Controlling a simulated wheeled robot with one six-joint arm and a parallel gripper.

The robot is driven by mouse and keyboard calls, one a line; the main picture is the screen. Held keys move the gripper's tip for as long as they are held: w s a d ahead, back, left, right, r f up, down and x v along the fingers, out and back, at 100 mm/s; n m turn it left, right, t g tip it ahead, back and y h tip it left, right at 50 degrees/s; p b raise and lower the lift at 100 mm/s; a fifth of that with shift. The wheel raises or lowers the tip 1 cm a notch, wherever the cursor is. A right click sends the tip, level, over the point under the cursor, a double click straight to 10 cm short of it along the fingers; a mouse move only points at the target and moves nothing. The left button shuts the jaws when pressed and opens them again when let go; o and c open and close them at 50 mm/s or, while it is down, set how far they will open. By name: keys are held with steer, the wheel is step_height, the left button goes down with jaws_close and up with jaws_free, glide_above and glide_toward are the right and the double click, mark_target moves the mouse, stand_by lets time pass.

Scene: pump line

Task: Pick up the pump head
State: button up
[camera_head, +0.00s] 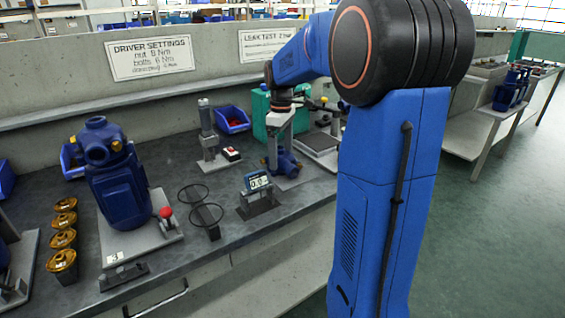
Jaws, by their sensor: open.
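A blue cast part with round flanges, which looks like the pump head (289,166), sits on a light grey plate at the back middle of the bench. My gripper (279,158) points down at it from above, with its grey fingers apart. The fingers reach down to the part's level and hide some of it. I cannot tell whether they touch it. A larger blue pump body (120,192) stands upright on a grey fixture marked 3 at the left.
Several brass-coloured parts (62,262) line the left front. A red-knobbed lever (166,214), black ring stand (206,216), digital display (258,182) and grey column device (207,130) stand nearby. A blue bin (232,119) and green case (262,112) are behind.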

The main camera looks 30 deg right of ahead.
steer(key=shift+f, duration=0.8)
steer(key=c, duration=1.3)
